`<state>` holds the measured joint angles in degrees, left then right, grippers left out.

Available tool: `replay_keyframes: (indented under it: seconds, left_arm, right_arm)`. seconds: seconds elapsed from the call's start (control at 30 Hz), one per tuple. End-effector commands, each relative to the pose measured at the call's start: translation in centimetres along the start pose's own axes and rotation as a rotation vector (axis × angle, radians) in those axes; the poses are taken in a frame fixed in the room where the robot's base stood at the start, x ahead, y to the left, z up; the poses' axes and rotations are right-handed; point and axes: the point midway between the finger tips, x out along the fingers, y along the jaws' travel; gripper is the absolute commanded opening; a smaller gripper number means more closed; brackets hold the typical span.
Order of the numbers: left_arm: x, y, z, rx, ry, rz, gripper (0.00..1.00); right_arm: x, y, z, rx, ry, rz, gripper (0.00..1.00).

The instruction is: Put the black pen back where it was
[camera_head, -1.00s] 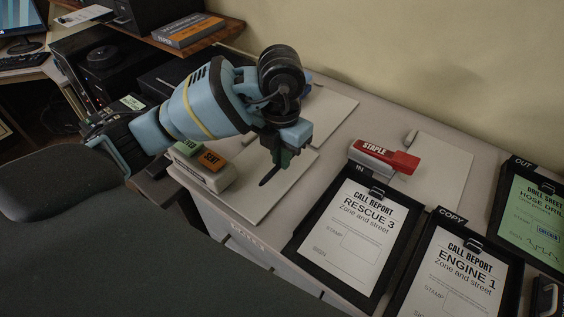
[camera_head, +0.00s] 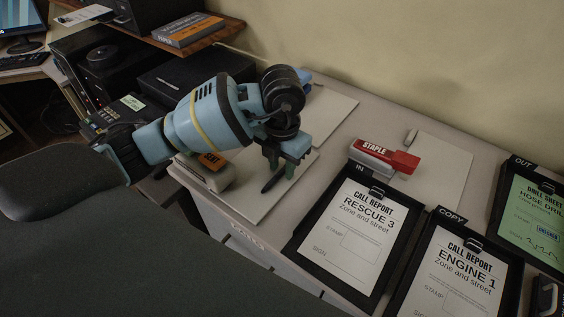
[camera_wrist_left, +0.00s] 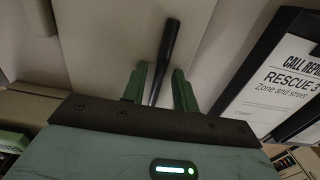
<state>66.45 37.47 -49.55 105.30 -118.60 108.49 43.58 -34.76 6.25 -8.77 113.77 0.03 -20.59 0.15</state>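The black pen (camera_wrist_left: 167,45) shows in the left wrist view over a pale flat board, running between my two green fingers. My left gripper (camera_wrist_left: 159,84) is open, with a gap on both sides of the pen. In the head view the left gripper (camera_head: 278,168) points down over the front pale board (camera_head: 245,203), and the dark pen tip (camera_head: 268,187) shows below its fingers. I cannot tell whether the pen rests fully on the board. My right gripper is in neither view.
A box-like stamp holder (camera_head: 203,174) stands left of the board. A red stapler (camera_head: 387,156) and the RESCUE 3 clipboard (camera_head: 312,242) are to the right. Another pale board (camera_head: 335,108) lies behind, near the wall. A black box (camera_head: 180,80) stands behind my arm.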

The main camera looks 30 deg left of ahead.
Motion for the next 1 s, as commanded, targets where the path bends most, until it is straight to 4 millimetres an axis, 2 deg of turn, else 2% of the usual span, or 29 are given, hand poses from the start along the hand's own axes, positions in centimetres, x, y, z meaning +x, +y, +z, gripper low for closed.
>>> replay_keyframes:
  seconds: [0.27, 0.43, 0.57, 0.83, 1.0]
  left_arm:
    - [-0.1, 0.0, 0.0, 0.0, 0.0, 0.0, 0.33]
    - [-1.1, 0.0, 0.1, 0.0, -0.004, -0.001, 0.33]
    - [-3.2, 0.0, 0.1, 0.001, -0.006, -0.001, 0.33]
    - [-8.9, 0.0, 0.1, 0.0, -0.008, 0.001, 0.33]
    - [-11.3, 0.1, 0.1, -0.001, -0.006, 0.001, 0.33]
  right_arm:
    - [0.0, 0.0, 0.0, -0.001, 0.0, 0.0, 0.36]
    - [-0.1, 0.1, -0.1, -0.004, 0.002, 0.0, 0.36]
    - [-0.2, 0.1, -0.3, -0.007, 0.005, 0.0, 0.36]
    - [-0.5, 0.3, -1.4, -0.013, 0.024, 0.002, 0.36]
    - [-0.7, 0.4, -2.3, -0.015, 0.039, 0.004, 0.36]
